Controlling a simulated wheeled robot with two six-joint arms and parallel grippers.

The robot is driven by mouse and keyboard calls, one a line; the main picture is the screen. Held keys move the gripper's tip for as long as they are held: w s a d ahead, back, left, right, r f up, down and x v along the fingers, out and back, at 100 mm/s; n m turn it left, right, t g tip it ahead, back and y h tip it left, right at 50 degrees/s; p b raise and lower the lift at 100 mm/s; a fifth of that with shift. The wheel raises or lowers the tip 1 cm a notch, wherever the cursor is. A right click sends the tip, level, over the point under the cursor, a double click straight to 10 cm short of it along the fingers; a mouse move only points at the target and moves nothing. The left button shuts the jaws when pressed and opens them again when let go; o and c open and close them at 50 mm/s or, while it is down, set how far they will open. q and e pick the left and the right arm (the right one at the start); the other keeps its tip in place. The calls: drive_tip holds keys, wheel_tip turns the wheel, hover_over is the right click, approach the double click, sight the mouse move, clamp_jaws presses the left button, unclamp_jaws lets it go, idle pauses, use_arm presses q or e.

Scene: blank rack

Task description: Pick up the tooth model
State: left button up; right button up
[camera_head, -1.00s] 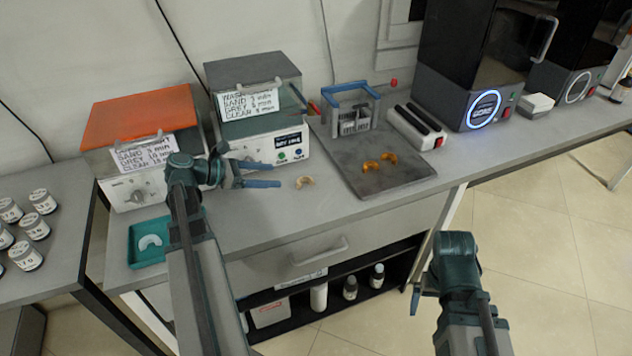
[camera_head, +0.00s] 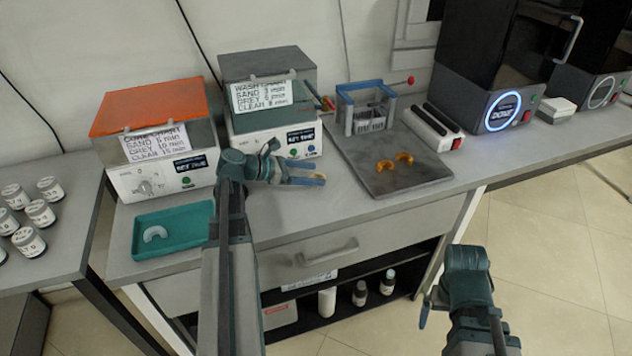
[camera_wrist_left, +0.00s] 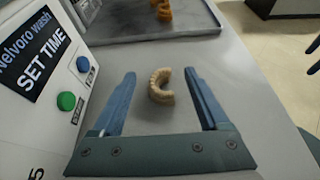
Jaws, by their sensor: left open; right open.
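A beige, arch-shaped tooth model (camera_wrist_left: 156,90) lies on the grey bench top in the left wrist view, between the two blue fingers of my open left gripper (camera_wrist_left: 160,92). It shows clear of both fingers there. In the head view my left gripper (camera_head: 322,174) reaches right over the bench, low in front of the wash unit, and mostly hides the model. A white arch model (camera_head: 155,233) lies in a teal tray (camera_head: 196,212). Two orange arch models (camera_head: 384,165) lie on a dark grey plate (camera_head: 420,178). My right gripper (camera_head: 428,308) is open and empty, in front of the bench.
The wash unit (camera_head: 305,139) stands close behind my left gripper. An orange-lidded unit (camera_head: 150,110) is left of it. A blue-handled rack (camera_head: 363,108) and a white block with black bars (camera_head: 430,128) sit at the plate's back. The bench front is clear.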

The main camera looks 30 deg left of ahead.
use_arm(q)
drive_tip(key=shift+x, duration=1.25)
clamp_jaws()
use_arm(e)
drive_tip(key=shift+f, duration=0.5)
use_arm(q)
drive_tip(key=shift+r, duration=0.1)
use_arm(e)
drive_tip(key=shift+r, duration=0.1)
